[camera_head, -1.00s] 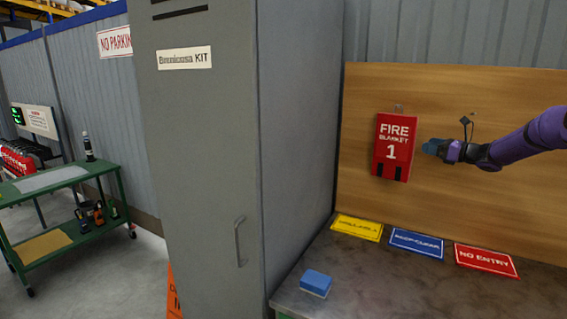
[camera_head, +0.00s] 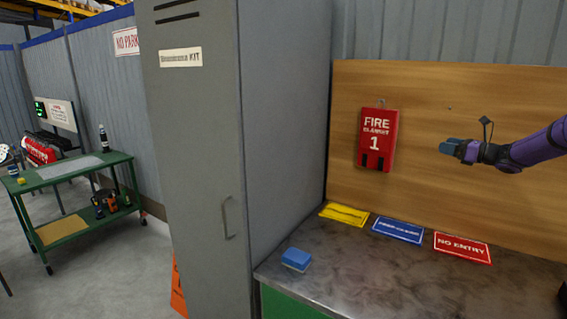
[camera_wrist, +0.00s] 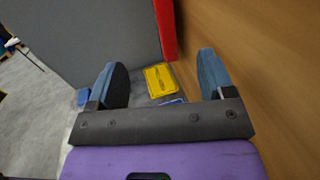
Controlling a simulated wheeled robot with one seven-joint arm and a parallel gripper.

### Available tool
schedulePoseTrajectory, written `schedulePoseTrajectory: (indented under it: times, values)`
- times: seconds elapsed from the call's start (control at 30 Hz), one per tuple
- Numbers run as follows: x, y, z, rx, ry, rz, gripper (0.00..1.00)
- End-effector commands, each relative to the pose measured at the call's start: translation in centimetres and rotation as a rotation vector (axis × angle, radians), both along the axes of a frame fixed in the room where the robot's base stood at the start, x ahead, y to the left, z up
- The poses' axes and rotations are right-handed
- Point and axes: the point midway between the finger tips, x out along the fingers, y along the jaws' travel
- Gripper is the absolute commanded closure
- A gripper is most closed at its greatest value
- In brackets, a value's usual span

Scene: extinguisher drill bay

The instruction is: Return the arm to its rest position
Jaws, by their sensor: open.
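My gripper (camera_head: 447,146) is at the end of my purple arm, in front of the wooden board, to the right of the red fire blanket box. In the wrist view my gripper (camera_wrist: 160,78) shows its two blue-grey fingers wide apart with nothing between them but the view of the counter below. The red fire blanket box (camera_head: 378,140) hangs on the board, apart from the gripper. Its red edge also shows at the top of the wrist view (camera_wrist: 166,28).
The wooden board (camera_head: 460,100) stands behind my arm. A counter (camera_head: 340,262) below holds a yellow sign (camera_head: 344,214), a blue sign (camera_head: 398,229), a red NO ENTRY sign (camera_head: 462,247) and a blue block (camera_head: 296,259). A tall grey locker (camera_head: 195,130) stands left; a green cart (camera_head: 75,172) is beyond.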

Motion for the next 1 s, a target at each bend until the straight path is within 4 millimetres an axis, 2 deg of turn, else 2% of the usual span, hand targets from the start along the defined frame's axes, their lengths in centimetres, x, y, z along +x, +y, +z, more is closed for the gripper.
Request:
schedulePoseTrajectory:
  times: [0.37, 0.67, 0.87, 1.0]
  values:
    - [-1.4, 4.4, 2.0, -0.145, -0.009, 0.076, 0.25]
    - [-4.2, 10.2, 4.4, -0.352, -0.035, 0.186, 0.25]
    - [-8.6, 16.2, 6.8, -0.597, -0.08, 0.317, 0.25]
    - [-12.7, 19.9, 8.3, -0.784, -0.127, 0.42, 0.25]
